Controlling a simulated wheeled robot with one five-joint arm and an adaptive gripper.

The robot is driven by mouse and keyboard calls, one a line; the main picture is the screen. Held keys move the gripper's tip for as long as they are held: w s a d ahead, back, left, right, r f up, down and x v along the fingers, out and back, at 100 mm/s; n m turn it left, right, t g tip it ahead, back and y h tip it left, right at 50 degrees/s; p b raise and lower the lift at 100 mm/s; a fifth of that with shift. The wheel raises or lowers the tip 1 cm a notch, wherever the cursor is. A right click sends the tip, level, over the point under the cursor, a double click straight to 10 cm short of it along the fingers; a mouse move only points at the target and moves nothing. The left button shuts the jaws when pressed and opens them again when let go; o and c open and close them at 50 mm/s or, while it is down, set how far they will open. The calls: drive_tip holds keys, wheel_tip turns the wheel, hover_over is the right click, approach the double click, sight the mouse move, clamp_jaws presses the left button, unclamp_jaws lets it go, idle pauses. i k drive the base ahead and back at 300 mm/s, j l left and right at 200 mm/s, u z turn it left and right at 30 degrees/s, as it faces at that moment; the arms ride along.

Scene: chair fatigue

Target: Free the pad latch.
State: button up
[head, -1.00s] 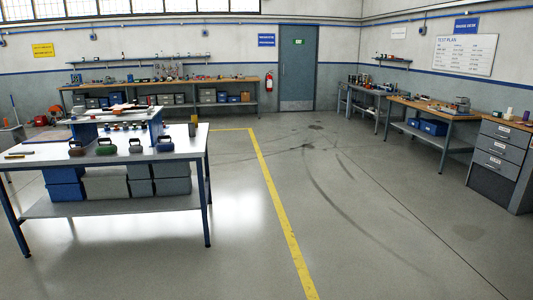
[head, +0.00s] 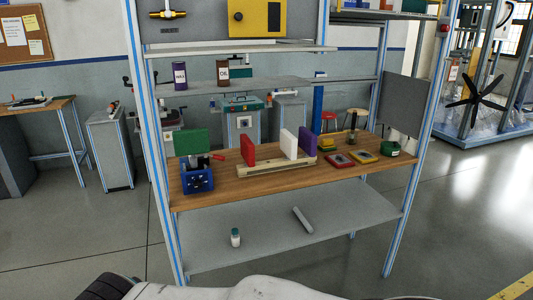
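I cannot pick out a pad latch for certain. On the wooden bench, a blue fixture (head: 198,179) stands at the left, with an upright green pad (head: 191,141) at its top. A pale rack (head: 276,167) beside it holds a red pad (head: 247,150), a white pad (head: 289,144) and a purple pad (head: 307,142) upright. A small red piece (head: 218,156) lies between fixture and rack. My gripper is not in view; only white and black parts of my own body show at the bottom edge.
The lower shelf (head: 270,239) holds a small bottle (head: 235,237) and a grey bar (head: 302,220). Frame posts and upper shelves enclose the bench. Floor is clear at right.

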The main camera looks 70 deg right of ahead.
sight(215, 157)
drive_tip(key=z, duration=1.85)
